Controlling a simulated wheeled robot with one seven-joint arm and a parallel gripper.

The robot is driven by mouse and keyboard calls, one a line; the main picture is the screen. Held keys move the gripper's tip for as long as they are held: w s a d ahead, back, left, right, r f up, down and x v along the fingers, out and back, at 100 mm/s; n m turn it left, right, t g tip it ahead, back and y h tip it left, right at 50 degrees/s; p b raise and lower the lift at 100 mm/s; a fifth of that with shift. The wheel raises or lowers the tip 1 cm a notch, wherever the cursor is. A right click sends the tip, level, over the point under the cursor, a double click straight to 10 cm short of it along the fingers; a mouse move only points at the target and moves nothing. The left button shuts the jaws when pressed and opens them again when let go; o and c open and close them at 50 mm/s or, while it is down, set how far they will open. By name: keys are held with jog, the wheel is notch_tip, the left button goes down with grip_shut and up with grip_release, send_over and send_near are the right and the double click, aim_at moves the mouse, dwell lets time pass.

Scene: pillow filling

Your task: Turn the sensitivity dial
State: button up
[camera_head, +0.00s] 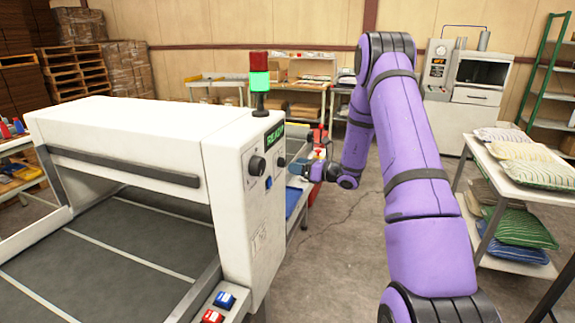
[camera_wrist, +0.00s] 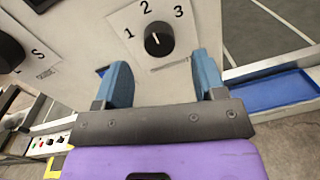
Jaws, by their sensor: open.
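A black dial (camera_wrist: 158,39) with a white pointer line sits on a pale plate marked 1, 2, 3. The pointer appears to face roughly toward the 2. Another black knob (camera_wrist: 10,52), with letters L and S beside it, is cut by the left edge of the wrist view. I cannot read which one is labelled sensitivity. In the head view, a larger knob (camera_head: 257,165) and a smaller one (camera_head: 281,162) sit on the white machine's end panel. My gripper (camera_wrist: 160,65) is open, its blue fingers on either side below the numbered dial, with nothing between them. It is beside the panel in the head view (camera_head: 303,168).
The white machine (camera_head: 120,125) has a green-lit signal tower (camera_head: 259,82) and a READY display. Blue and red buttons (camera_head: 224,300) are at its front. A blue tray (camera_wrist: 275,92) lies right of my fingers. A table with pillows (camera_head: 535,172) stands at right; open floor lies between.

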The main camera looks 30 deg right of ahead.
aim_at(285, 163)
jog(key=shift+x, duration=2.1)
jog(key=shift+a, duration=0.1)
jog(key=c, duration=0.9)
